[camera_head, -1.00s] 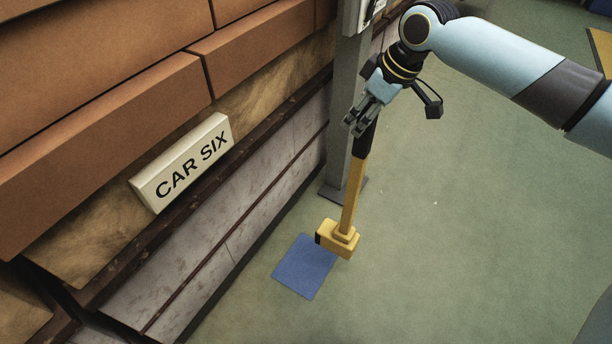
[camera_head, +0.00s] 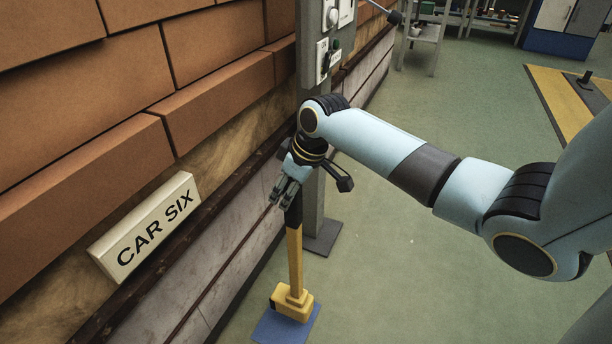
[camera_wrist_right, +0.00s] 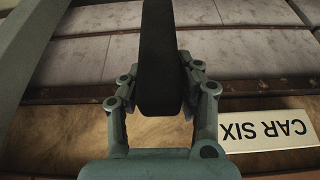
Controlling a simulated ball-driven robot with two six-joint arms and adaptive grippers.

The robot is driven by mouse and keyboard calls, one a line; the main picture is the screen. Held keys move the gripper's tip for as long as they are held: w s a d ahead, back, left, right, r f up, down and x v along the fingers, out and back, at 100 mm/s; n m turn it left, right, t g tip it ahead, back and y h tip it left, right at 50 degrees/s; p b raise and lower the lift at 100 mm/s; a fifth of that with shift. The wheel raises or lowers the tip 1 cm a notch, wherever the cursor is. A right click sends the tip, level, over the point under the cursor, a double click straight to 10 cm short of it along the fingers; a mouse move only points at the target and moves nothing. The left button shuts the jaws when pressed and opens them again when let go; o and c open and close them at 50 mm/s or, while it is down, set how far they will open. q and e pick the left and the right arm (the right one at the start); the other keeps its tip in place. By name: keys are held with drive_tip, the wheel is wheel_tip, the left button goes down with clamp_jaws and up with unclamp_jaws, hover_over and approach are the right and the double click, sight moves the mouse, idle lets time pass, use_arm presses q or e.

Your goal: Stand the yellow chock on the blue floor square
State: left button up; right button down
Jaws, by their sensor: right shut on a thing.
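The yellow chock (camera_head: 292,302) is a block at the foot of a long yellow handle with a black grip (camera_head: 293,212). My right gripper (camera_head: 287,194) is shut on the black grip at the top; the right wrist view shows the fingers (camera_wrist_right: 158,82) on both sides of the grip (camera_wrist_right: 160,45). The handle hangs nearly upright. The blue floor square (camera_head: 278,334) shows around the block's lower edge, partly hidden by it and cut by the frame's bottom. The block appears over the square; I cannot tell whether it touches. My left gripper is out of view.
A brick-laden car with a "CAR SIX" sign (camera_head: 146,229) stands close on the left. A grey post (camera_head: 318,190) with control boxes rises just behind the handle. Green floor (camera_head: 400,270) is open to the right. A yellow-striped floor marking (camera_head: 560,100) lies farther back.

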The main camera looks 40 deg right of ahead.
use_arm(q)
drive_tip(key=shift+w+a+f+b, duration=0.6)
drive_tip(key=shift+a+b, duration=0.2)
drive_tip(key=shift+b, duration=0.2)
use_arm(e)
drive_tip(key=x, duration=0.4)
drive_tip(key=shift+s+f, duration=0.15)
drive_tip(key=shift+f, duration=0.1)
drive_tip(key=c, duration=1.2)
unclamp_jaws()
drive_tip(key=shift+s+f, duration=0.15)
drive_tip(key=shift+f, duration=0.05)
drive_tip(key=shift+c, duration=0.2)
drive_tip(key=o, duration=0.3)
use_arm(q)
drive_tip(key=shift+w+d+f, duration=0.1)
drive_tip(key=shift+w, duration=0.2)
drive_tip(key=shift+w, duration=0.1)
use_arm(e)
drive_tip(key=shift+r, duration=0.1)
